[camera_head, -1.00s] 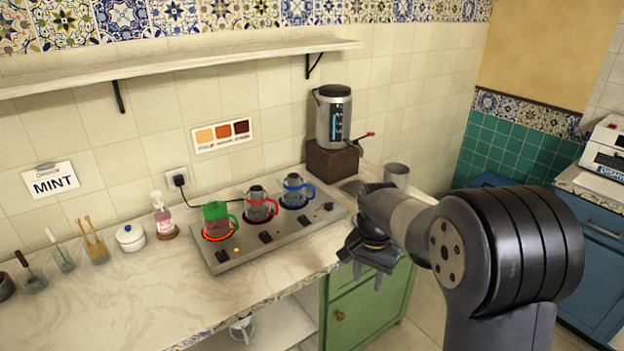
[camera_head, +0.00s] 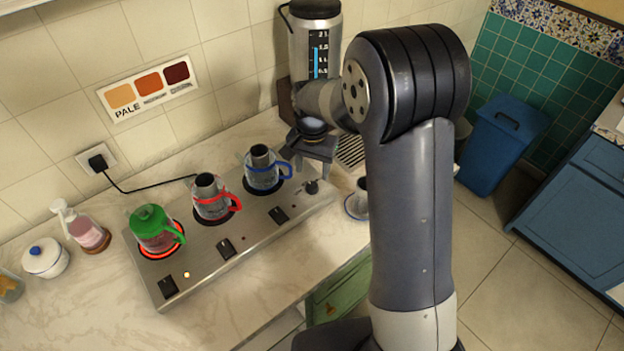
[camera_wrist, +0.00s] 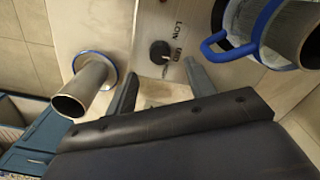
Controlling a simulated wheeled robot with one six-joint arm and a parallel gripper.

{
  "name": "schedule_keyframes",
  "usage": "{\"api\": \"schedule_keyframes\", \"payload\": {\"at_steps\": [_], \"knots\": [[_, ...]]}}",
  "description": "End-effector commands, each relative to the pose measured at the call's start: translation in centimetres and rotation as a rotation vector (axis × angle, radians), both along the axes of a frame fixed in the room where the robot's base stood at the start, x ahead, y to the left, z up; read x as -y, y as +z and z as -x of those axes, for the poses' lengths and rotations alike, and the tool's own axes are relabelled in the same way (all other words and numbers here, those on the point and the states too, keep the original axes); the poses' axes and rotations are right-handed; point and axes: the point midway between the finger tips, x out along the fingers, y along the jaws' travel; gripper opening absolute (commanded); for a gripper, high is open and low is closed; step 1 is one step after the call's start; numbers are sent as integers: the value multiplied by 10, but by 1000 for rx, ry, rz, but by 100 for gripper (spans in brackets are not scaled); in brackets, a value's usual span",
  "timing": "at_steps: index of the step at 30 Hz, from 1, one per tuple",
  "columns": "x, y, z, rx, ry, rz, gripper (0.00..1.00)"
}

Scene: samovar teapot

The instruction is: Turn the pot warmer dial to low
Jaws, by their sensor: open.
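The pot warmer (camera_head: 190,262) is a long steel plate on the counter, with three pots on its burners. Its black dial (camera_head: 312,187) sits at the right end. In the wrist view the dial (camera_wrist: 160,52) is close, with LOW and another label, probably MED, beside it; its exact setting is hard to read. My gripper (camera_head: 314,172) is open just above the dial. In the wrist view its fingers (camera_wrist: 160,82) are spread on either side below the dial, apart from it.
The blue-handled pot (camera_head: 264,168) stands closest to my gripper, then the red-handled pot (camera_head: 212,198) and the green-lidded pot (camera_head: 153,230) on a glowing ring. Black rocker switches (camera_head: 227,248) line the front.

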Motion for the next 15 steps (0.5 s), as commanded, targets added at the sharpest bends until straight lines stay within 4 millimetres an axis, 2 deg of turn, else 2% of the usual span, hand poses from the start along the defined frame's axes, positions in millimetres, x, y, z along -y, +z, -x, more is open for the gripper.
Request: {"api": "schedule_keyframes", "payload": {"at_steps": [6,10,15], "knots": [[0,-38,1,-4,0,0,51],[0,-51,0,-1,0,0,51],[0,-57,0,0,0,0,51]]}}
